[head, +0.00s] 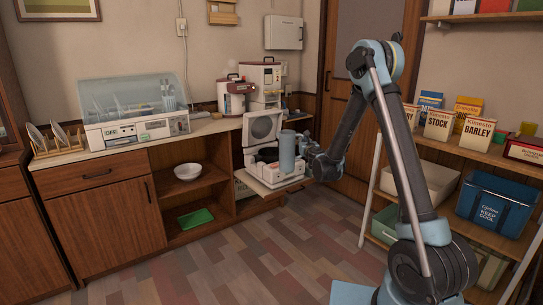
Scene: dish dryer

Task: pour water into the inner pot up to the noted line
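A white rice cooker (275,178) with its grey round lid raised stands on a pull-out shelf below the counter. A dark inner pot (267,154) shows at its open top, partly hidden by a blue-grey cylindrical jug (287,151). The jug is upright at the cooker's right side, above its rim. My gripper (299,146) reaches in from the right and appears shut on the jug; the fingers are small and partly hidden. The water, the inside of the pot and any marked line cannot be seen.
A white and red water boiler (237,97) stands on the counter (211,126), with a dish dryer (138,128) to its left. A white bowl (188,171) and a green tray (196,218) sit in the open cabinet. Shelves with boxes and a blue cooler (497,203) stand at right. The floor in front is clear.

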